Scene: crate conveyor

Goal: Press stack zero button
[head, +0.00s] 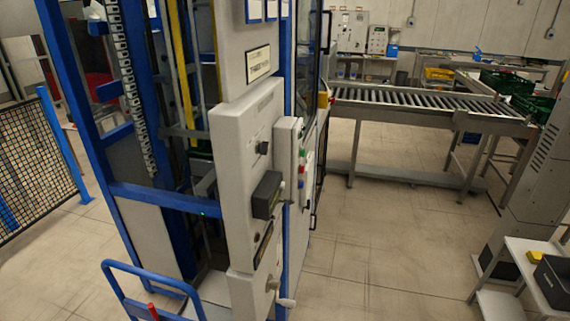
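A tall blue-framed machine stands at centre left with a light grey control cabinet (232,160) on its front. A narrow grey button box (284,158) is fixed to the cabinet's right side. It carries a column of small coloured buttons, among them a green one (303,153) and a red one (302,168). Their labels are too small to read, so I cannot tell which is the stack zero button. A black knob (263,148) and a dark block (267,195) sit on the cabinet's front. Neither of my grippers is in view.
A roller conveyor (420,101) stands behind at right, with green crates (533,107) at its far end. A grey column (541,160) and a low white shelf (525,258) stand at right. A blue handrail (150,279) is at front left. Floor between cabinet and shelf is clear.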

